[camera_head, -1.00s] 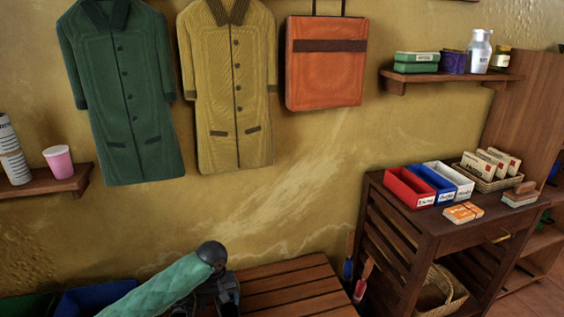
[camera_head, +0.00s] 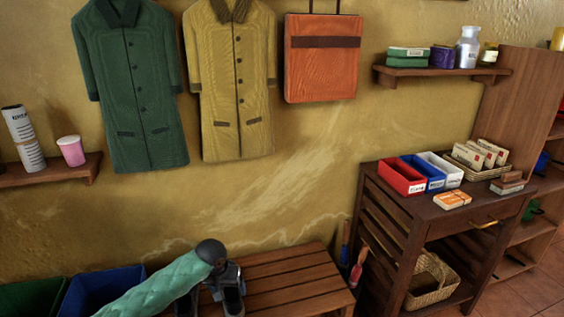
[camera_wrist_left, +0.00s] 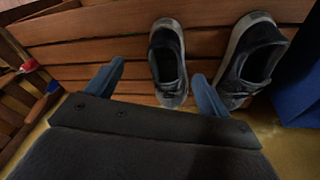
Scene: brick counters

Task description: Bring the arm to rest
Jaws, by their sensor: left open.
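My left arm, in a green quilted sleeve (camera_head: 158,288), comes in from the lower left in the head view. It ends in a dark round joint and the dark left gripper (camera_head: 226,272) over the left part of the slatted bench. In the left wrist view the left gripper (camera_wrist_left: 157,70) has its two blue fingers spread apart, with nothing held. A dark shoe (camera_wrist_left: 168,62) shows beyond the gap between the fingers, and a second shoe (camera_wrist_left: 253,62) is to its right. Whether a finger touches a shoe I cannot tell. My right gripper is not in view.
The wooden bench (camera_head: 300,282) is bare on its right side. Blue (camera_head: 100,288) and green (camera_head: 32,297) bins stand left of it. Hand tools (camera_head: 356,270) hang or stand between bench and wooden cabinet (camera_head: 405,235). Coats (camera_head: 130,90) and an orange bag (camera_head: 320,60) hang above.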

